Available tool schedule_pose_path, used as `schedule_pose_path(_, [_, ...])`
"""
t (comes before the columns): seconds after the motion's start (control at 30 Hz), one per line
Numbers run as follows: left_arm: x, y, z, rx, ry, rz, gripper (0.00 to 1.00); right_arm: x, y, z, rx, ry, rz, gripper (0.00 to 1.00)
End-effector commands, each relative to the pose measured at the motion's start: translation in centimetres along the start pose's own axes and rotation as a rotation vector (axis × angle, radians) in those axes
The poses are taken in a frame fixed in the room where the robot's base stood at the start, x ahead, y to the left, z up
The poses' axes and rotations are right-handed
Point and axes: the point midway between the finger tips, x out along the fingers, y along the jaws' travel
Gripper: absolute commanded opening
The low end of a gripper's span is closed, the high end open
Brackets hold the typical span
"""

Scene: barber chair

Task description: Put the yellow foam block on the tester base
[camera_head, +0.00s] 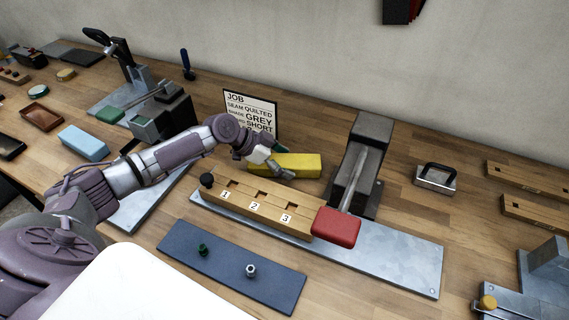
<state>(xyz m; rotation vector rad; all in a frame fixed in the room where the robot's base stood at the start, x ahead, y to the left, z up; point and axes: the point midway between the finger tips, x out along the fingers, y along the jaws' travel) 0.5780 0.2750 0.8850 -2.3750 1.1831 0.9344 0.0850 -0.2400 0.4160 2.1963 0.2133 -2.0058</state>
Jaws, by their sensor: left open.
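The yellow foam block (302,164) lies on the wooden bench behind the numbered wooden rail. My left gripper (276,165) is open at the block's left end, its fingers partly in front of the block. I cannot tell whether they touch it. Two lever devices on grey metal plates could be the tester. One has a red pad (336,227) and a long plate (405,262). The other has a green pad (110,115) and a grey block body (163,118); my arm partly hides its surroundings. My right gripper is not in view.
The wooden rail (262,210) marked 1, 2, 3 stands in front of the block. A job card (250,108) stands behind my gripper. A dark blue mat (230,270) holds two small pegs. A light blue block (84,142) lies left.

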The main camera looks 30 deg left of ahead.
Motion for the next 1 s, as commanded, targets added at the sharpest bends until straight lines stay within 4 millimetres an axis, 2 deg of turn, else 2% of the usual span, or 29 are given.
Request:
schedule_pose_path(0.07, [0.0,0.0,0.0,0.000,0.000,0.000,0.81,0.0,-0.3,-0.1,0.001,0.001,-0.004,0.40])
schedule_pose_path(0.3, [0.0,0.0,0.1,-0.001,-0.001,0.000,0.41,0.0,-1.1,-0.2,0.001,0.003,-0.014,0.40])
schedule_pose_path(0.37, [0.0,0.0,0.1,-0.001,-0.001,0.001,0.33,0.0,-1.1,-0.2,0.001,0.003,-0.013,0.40])
schedule_pose_path(0.43, [0.0,0.0,0.1,-0.001,-0.001,0.000,0.33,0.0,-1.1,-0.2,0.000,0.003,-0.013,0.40])
schedule_pose_path(0.47, [0.0,0.0,0.1,-0.001,-0.001,0.001,0.28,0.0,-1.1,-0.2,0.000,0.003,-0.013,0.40])
schedule_pose_path(0.77, [-0.3,0.0,-0.2,-0.001,-0.001,0.000,0.27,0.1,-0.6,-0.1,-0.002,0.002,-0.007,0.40])
schedule_pose_path(1.0, [-2.2,-0.1,-2.2,0.003,0.001,-0.002,0.27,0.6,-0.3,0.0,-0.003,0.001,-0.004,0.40])
